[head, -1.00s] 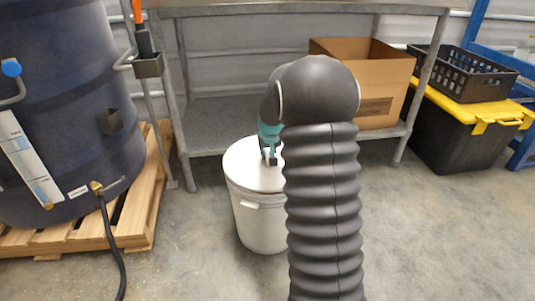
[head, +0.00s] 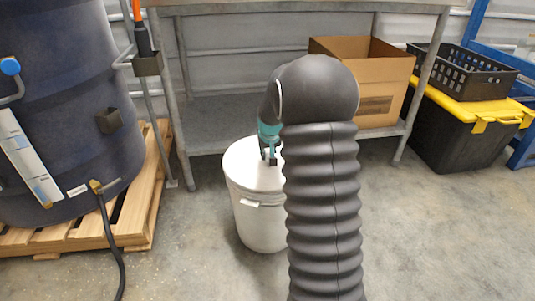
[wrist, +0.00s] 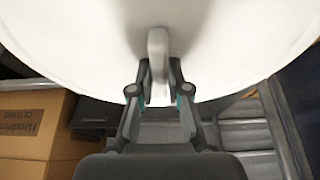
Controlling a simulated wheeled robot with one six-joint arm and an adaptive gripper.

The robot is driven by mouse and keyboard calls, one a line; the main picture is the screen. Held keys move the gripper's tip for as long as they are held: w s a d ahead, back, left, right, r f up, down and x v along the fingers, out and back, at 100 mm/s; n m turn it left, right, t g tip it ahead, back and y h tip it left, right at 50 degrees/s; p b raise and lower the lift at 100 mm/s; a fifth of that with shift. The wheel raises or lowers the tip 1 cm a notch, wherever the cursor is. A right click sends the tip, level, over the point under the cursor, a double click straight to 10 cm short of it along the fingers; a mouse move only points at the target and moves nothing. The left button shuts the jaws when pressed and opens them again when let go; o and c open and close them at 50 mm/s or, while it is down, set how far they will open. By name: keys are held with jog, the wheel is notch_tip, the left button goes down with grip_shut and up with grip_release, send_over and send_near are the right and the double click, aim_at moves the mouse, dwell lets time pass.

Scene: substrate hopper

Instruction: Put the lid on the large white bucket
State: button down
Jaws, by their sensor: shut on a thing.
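The large white bucket (head: 262,228) stands upright on the floor in front of the metal table, partly hidden by my arm. The white lid (head: 243,168) lies flat across its top in the head view, with its right part hidden. I see no clear gap at the visible rim, but cannot tell whether it is fully seated. My gripper (head: 269,158) is above the lid's middle. In the wrist view my gripper (wrist: 160,92) is shut on the upright handle (wrist: 158,48) of the lid (wrist: 75,35), which fills the top of that view.
A metal table (head: 225,108) with a low shelf stands behind the bucket. A cardboard box (head: 390,90) is on that shelf. A dark tank (head: 60,100) on a wooden pallet (head: 130,225) is at left, with a black hose (head: 112,240). A yellow-lidded black tote (head: 445,130) is at right.

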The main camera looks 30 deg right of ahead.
jog(key=shift+f, duration=0.35)
dwell(0.3)
jog(key=c, duration=1.1)
grip_release()
jog(key=shift+o, duration=0.2)
jog(key=v, duration=1.2)
